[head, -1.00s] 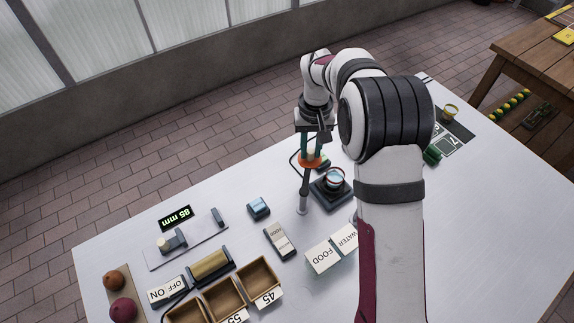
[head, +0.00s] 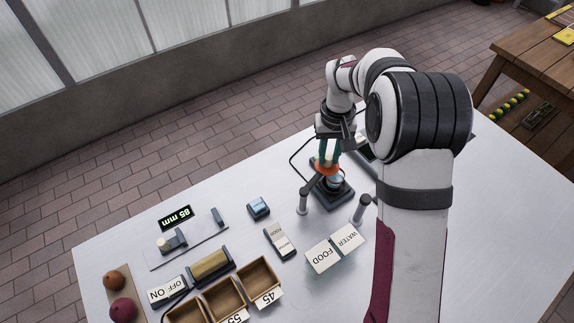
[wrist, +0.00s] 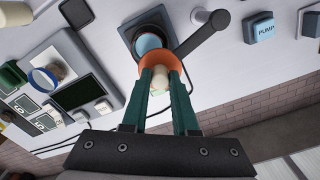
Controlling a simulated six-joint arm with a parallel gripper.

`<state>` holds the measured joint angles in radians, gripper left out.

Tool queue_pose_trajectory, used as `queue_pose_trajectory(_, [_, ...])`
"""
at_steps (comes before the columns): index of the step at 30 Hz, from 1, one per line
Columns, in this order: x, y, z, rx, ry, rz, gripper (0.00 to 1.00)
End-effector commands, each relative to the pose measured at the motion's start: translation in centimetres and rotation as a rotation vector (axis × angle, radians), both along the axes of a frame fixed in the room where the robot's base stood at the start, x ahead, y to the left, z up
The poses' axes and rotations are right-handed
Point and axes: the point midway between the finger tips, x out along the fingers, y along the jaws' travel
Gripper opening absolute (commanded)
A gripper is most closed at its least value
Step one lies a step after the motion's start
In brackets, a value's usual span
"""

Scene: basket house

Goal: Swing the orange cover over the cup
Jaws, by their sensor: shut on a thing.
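The orange cover (head: 318,168) is a disc on a dark swing arm (head: 311,185) that pivots on a post (head: 303,205). My gripper (head: 329,157) is shut on the cover's pale knob, which shows between the green fingers in the wrist view (wrist: 163,77). The cup (head: 337,182) stands on a dark square base (head: 344,197). The orange cover (wrist: 178,62) overlaps one side of the cup in the wrist view, and part of the cup's blue inside (wrist: 149,42) is still visible. My fingers hide part of the cover.
A second post (head: 361,210) stands to the right, near the FOOD and WATER rockers (head: 334,249). A blue block labelled PUMP (wrist: 264,27), seen in the wrist view, sits left of the posts. A dark cable runs behind the base.

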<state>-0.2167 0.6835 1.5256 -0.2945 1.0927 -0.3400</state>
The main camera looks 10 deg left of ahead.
Motion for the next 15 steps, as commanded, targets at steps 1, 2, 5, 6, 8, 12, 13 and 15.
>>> queue_pose_trajectory(1, [0.0,0.0,0.0,-0.001,-0.001,0.001,0.15])
queue_pose_trajectory(2, [0.1,0.0,0.0,-0.001,-0.001,0.001,0.15])
queue_pose_trajectory(5, [0.0,-0.1,0.0,0.000,-0.002,0.001,0.15])
queue_pose_trajectory(6, [0.0,-0.2,0.0,0.000,-0.002,0.001,0.15])
queue_pose_trajectory(8, [-0.2,-0.5,0.1,0.000,-0.002,0.000,0.15])
queue_pose_trajectory(12, [-1.0,-1.5,0.0,-0.002,-0.001,0.001,0.15])
queue_pose_trajectory(13, [-1.1,-1.7,0.1,-0.001,-0.001,0.001,0.15])
queue_pose_trajectory(15, [-1.4,-2.1,0.0,-0.001,-0.001,0.001,0.15])
